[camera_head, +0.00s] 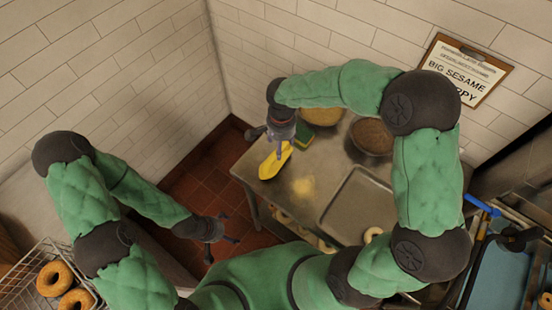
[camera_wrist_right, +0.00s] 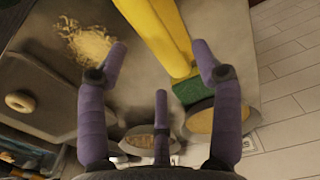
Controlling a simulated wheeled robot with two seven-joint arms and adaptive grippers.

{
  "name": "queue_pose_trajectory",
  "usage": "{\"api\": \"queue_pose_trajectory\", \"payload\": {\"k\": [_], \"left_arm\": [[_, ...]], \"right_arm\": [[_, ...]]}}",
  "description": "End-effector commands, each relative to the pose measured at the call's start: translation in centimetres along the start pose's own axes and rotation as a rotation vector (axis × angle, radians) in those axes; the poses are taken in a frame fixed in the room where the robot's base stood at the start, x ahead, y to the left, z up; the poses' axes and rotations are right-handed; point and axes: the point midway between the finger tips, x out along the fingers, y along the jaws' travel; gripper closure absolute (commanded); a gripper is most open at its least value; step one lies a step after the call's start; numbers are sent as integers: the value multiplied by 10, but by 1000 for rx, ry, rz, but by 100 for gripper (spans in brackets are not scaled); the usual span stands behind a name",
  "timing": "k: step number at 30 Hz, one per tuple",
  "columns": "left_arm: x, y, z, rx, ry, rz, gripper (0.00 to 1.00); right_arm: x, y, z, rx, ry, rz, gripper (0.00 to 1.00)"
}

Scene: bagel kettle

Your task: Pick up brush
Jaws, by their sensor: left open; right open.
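The yellow brush (camera_head: 270,166) lies near the left end of the metal table, and its yellow body also shows in the right wrist view (camera_wrist_right: 160,30). My right gripper (camera_head: 273,140) is open above and beside the brush. In the right wrist view its purple fingers (camera_wrist_right: 160,65) are spread, with the yellow body between and beyond the two upper fingertips. I cannot tell whether they touch it. The gripper hides part of the brush in the head view. My left gripper (camera_head: 211,242) is open and empty, low over the red floor, away from the table.
A green and yellow sponge (camera_head: 304,139) lies close to the brush. Two bowls (camera_head: 371,137) (camera_head: 322,116) stand behind it by the wall. A crumb pile (camera_head: 302,188) and a metal tray (camera_head: 334,206) lie on the table. A bagel basket (camera_head: 22,266) is at lower left.

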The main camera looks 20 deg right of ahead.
Motion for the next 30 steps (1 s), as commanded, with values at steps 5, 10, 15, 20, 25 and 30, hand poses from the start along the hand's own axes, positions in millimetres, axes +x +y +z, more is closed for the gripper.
{"api": "queue_pose_trajectory", "payload": {"k": [5,10,15,20,25,30], "left_arm": [[2,-1,0,0,0,0,7],[7,-2,0,0,0,0,7],[10,-4,0,0,0,0,7],[10,-4,0,0,0,0,7],[10,-3,0,0,0,0,7],[10,-4,-1,0,0,0,7]], "right_arm": [[9,0,2,0,-1,0,34],[31,0,6,-1,-1,1,34],[52,0,7,0,-2,1,34],[54,0,7,-1,0,-1,34],[53,0,7,-1,-1,-1,57],[53,0,7,0,-1,-1,100]]}}
